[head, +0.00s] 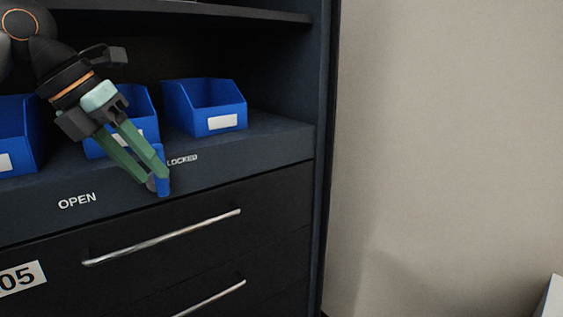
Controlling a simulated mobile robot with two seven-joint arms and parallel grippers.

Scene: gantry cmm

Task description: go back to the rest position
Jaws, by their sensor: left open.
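My left gripper (155,176) comes in from the upper left, with two green fingers pointing down and to the right. Its fingertips are at a small blue lever (161,185) on the dark cabinet front, between the words OPEN and LOCKED. The lever stands roughly upright, and a grey round part shows beside it. The fingers are open and partly cover the lever; I cannot tell whether they touch it. My right gripper is not in view.
Blue bins (212,107) with white labels stand on the cabinet shelf (272,128) behind my left gripper. Drawers with metal handles (163,238) are below. A shelf board (200,13) is above. A bare beige wall (450,140) is at the right.

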